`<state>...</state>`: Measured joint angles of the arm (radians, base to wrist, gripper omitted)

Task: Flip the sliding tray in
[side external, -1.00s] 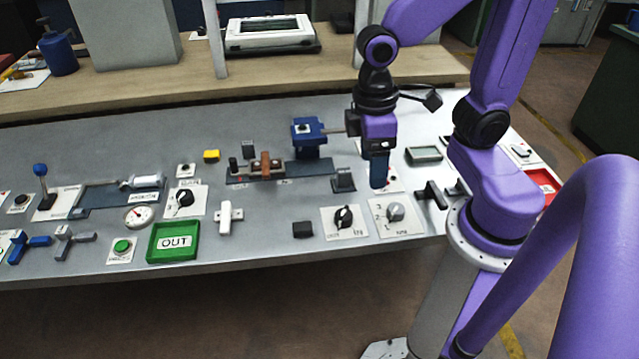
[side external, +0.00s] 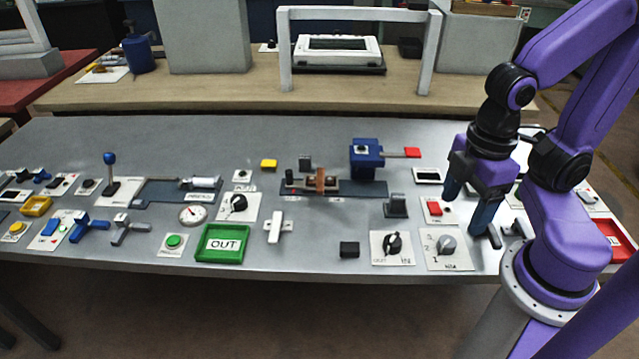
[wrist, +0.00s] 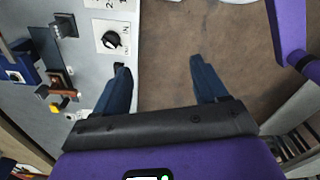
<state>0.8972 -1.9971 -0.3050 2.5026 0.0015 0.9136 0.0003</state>
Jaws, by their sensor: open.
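No part is clearly marked as the sliding tray. A green tray labelled OUT (side external: 222,243) lies near the front edge, left of centre. A red tray (side external: 612,237) is at the far right, partly hidden by my arm. A dark flat rail carrying a brown block (side external: 326,180) lies at the middle. My gripper (side external: 466,214) is at the right front of the panel, its jaws apart and empty. One finger is close to a black handle (side external: 494,236); contact is unclear. In the wrist view my gripper (wrist: 158,66) straddles the table edge, with floor under one finger.
A dial plate (side external: 446,249) and a red-button plate (side external: 436,209) are left of my gripper. The rear strip of the grey panel is clear.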

